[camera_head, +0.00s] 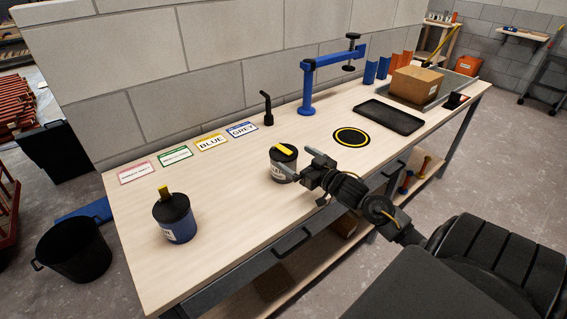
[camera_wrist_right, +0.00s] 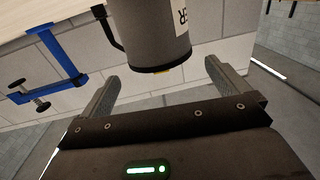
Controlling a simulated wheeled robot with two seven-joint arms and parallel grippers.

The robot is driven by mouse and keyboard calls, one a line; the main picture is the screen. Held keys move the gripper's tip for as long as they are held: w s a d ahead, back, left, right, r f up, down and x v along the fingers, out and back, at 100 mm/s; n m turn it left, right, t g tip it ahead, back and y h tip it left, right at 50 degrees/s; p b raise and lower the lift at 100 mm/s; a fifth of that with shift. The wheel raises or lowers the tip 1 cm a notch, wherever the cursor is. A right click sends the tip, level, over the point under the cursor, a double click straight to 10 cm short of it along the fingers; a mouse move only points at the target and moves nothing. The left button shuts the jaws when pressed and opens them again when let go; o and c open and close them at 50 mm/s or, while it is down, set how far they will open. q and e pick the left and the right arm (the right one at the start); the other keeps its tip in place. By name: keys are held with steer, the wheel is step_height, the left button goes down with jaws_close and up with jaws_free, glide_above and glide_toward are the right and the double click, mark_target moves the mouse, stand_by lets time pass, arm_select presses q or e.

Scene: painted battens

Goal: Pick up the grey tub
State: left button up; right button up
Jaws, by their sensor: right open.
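The grey tub (camera_head: 281,171) stands upright on the workbench, with a black lid and a yellow piece on top. My right gripper (camera_head: 303,167) is open just to the right of the tub, at about its height. In the right wrist view the tub (camera_wrist_right: 150,35) appears upside down, with a white label at its edge. It lies ahead of and between the spread fingers of the right gripper (camera_wrist_right: 163,72), with no contact visible. My left gripper is not in view.
A blue tub (camera_head: 181,229) stands at the bench's near left. Label cards, including BLUE (camera_head: 211,143) and GREY (camera_head: 242,130), lie along the wall. A blue clamp stand (camera_head: 308,85), a yellow-ringed black disc (camera_head: 351,137) and a black tray (camera_head: 388,117) are farther right.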

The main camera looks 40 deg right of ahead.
mark_target(283, 150)
steer(key=shift+w, duration=0.7)
steer(key=shift+w+r, duration=0.1)
steer(key=shift+w, duration=0.05)
steer(key=w, duration=0.1)
steer(key=w+p, duration=0.1)
steer(key=w, duration=0.3)
steer(key=shift+a+p, duration=0.3)
steer(key=shift+p, duration=0.05)
steer(key=shift+s, duration=0.1)
steer(key=c, duration=1.6)
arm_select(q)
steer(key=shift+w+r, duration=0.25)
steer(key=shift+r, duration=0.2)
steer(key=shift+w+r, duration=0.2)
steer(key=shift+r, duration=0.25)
arm_select(e)
steer(key=shift+r, duration=0.1)
